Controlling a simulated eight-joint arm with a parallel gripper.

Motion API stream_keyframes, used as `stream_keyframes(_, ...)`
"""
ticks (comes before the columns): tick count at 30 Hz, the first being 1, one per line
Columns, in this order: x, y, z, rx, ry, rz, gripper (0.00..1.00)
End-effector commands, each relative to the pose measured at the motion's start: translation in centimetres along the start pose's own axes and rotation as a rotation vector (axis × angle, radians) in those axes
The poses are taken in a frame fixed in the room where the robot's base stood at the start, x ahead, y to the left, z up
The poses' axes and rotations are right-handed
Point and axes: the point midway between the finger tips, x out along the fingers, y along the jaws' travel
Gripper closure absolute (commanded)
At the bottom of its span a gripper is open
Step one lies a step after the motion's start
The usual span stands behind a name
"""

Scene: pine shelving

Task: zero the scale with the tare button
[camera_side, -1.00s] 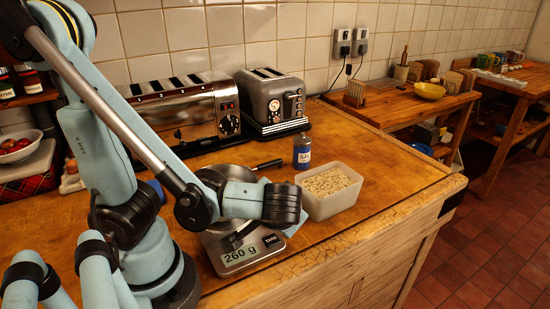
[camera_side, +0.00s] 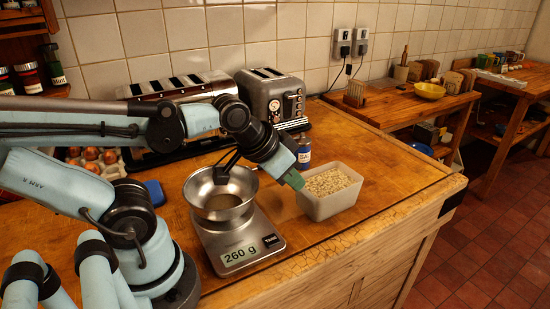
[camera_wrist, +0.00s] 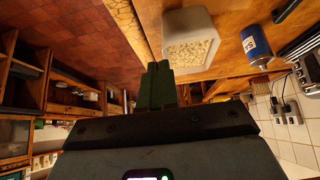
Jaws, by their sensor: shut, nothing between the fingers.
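The scale (camera_side: 228,241) stands on the wooden counter, and its display (camera_side: 240,254) reads 260 g. Its dark tare button (camera_side: 273,241) is at the right front corner, uncovered in the side view. A metal bowl (camera_side: 196,193) sits on the scale with some pale contents low inside. My gripper (camera_side: 293,180) is shut and empty, its green fingertips above and behind the tare button in the picture, close to the left edge of the tub. In the wrist view the closed green fingers (camera_wrist: 158,85) point towards the tub; the scale is not in that view.
A white tub of pale grains (camera_side: 330,205) stands right of the scale; it also shows in the wrist view (camera_wrist: 190,63). A blue salt bottle (camera_side: 304,157) stands behind it. Two toasters (camera_side: 268,95) line the wall. Bare counter lies right of the tub.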

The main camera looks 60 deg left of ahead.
Motion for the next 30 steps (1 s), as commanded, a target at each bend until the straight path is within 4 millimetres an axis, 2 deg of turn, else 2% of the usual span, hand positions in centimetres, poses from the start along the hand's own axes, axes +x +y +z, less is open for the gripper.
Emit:
stream_keyframes(11,-0.2,0.0,0.1,0.001,-0.043,0.000,1.00)
stream_keyframes(17,-1.4,0.1,1.0,0.001,-0.256,0.000,1.00)
stream_keyframes(24,-3.9,0.1,2.1,0.000,-0.522,-0.001,1.00)
stream_keyframes(30,-4.9,0.1,2.4,0.000,-0.617,-0.001,1.00)
